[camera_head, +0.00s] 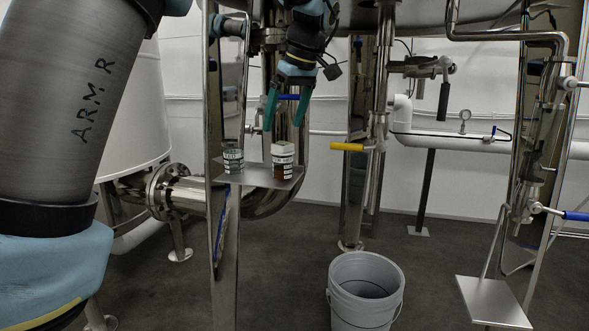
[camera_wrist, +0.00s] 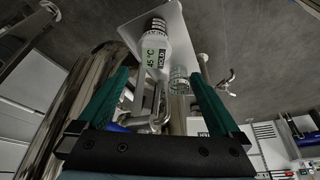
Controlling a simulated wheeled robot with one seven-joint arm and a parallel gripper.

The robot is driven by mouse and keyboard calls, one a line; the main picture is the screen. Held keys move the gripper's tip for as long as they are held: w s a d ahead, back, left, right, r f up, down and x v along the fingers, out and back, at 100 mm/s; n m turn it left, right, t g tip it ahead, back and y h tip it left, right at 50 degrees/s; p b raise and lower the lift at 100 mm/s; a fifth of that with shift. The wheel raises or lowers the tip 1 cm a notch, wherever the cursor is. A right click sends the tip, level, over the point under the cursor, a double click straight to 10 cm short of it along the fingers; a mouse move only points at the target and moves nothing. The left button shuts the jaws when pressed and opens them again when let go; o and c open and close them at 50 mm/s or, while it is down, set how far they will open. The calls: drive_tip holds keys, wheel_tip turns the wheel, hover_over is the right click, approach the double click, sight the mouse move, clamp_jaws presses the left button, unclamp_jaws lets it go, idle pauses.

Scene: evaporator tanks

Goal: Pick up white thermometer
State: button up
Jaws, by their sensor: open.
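A white item with a green display reading 45 °C and a HOLD label (camera_wrist: 153,52), which looks like the white thermometer, lies ahead between my fingers in the wrist view. A clear glass jar (camera_wrist: 179,80) is beside it, to the right. In the head view, a small metal shelf (camera_head: 258,180) bears a greenish jar (camera_head: 233,161) and an item with a white upper part and brown lower part (camera_head: 283,150); I cannot tell whether the latter is the thermometer. My gripper (camera_head: 284,112) is open and empty, pointing down above the shelf; it also shows in the wrist view (camera_wrist: 160,74).
A vertical steel post (camera_head: 224,250) stands at the shelf's left, and a thick steel pipe (camera_head: 270,200) curves just behind and below the shelf. A yellow-handled valve (camera_head: 347,147) is to the right. A grey bucket (camera_head: 362,290) stands on the floor at front right.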

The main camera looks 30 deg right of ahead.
sight(283, 144)
drive_tip(key=shift+s+d+f, duration=0.15)
drive_tip(key=shift+s+d, duration=0.05)
drive_tip(key=shift+d, duration=0.3)
drive_tip(key=shift+f, duration=0.2)
drive_tip(key=b+x, duration=0.1)
drive_tip(key=x, duration=0.5)
drive_tip(key=shift+w+f+b, duration=0.25)
drive_tip(key=shift+f+b, duration=0.05)
drive_tip(key=shift+b, duration=0.1)
drive_tip(key=shift+c, duration=0.2)
